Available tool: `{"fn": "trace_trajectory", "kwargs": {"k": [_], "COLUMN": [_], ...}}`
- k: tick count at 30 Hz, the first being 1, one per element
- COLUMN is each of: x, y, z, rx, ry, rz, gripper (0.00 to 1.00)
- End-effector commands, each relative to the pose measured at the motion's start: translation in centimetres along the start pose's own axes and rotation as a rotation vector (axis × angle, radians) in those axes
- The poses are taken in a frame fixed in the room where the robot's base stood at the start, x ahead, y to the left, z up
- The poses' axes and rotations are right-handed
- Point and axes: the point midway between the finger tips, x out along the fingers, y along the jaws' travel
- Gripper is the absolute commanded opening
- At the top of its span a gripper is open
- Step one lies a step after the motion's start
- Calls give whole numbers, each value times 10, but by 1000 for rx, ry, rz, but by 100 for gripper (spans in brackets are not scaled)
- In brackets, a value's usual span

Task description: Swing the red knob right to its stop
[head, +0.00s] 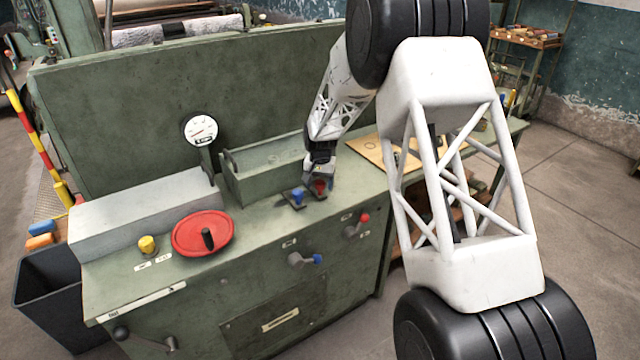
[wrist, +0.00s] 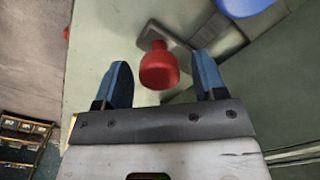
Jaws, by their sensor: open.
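The red knob (head: 320,186) stands on a small dark plate on the green machine's top, to the right of a blue knob (head: 298,196). In the wrist view the red knob (wrist: 158,68) sits between the two blue fingertips, with a gap on each side. My gripper (head: 316,178) reaches down over it from above and is open; it also shows open in the wrist view (wrist: 161,80). The gripper partly hides the knob in the head view. The blue knob shows at the top right of the wrist view (wrist: 243,5).
On the machine's front are a red-tipped lever (head: 364,217) and a blue-tipped lever (head: 316,259). A red handwheel (head: 190,246) and a yellow knob (head: 147,245) are further left.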

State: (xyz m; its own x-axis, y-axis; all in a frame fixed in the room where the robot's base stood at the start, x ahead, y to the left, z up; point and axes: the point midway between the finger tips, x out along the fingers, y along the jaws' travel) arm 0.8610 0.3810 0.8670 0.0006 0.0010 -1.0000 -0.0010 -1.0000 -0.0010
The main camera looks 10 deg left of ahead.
Motion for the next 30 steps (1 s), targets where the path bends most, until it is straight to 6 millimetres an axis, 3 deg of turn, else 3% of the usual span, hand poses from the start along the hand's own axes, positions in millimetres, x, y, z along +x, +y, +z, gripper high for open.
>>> {"fn": "trace_trajectory", "kwargs": {"k": [10,22,30], "x": [2,2,2], "y": [0,0,6], "z": [0,0,-7], "rx": [0,0,-25], "ry": [0,0,0], "rz": [0,0,0], "gripper": [64,3,0]}}
